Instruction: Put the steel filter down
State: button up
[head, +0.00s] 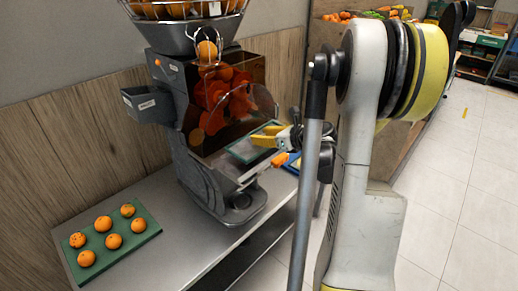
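My gripper (268,136), with yellow fingers, is in front of the juicer's lower front, just right of its clear cover. A flat, pale metallic piece with a dark green edge (243,152) lies at the fingertips and looks like the steel filter, but it is too small to be sure. It is tilted in the picture and sits above the juicer's base. Whether the fingers are closed on it or only beside it cannot be told. The orange juicer (200,130) stands on the steel counter (165,210), with oranges behind its orange-tinted cover.
A green board (133,243) with several oranges lies on the counter's left part. Bare counter lies between it and the juicer's base (240,208). A blue-edged item (292,163) and an orange piece (280,160) are beside my gripper. A wood-panelled wall (75,150) stands behind.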

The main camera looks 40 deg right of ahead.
aim_at(259, 146)
jog(key=shift+w+f, duration=0.45)
jog(key=shift+w, duration=0.05)
notch_tip(259, 146, down, 4)
jog(key=shift+r+b, duration=0.1)
jog(key=shift+b, duration=0.6)
jog(key=shift+r, duration=0.1)
jog(key=o, duration=1.1)
jog(key=shift+f, duration=0.2)
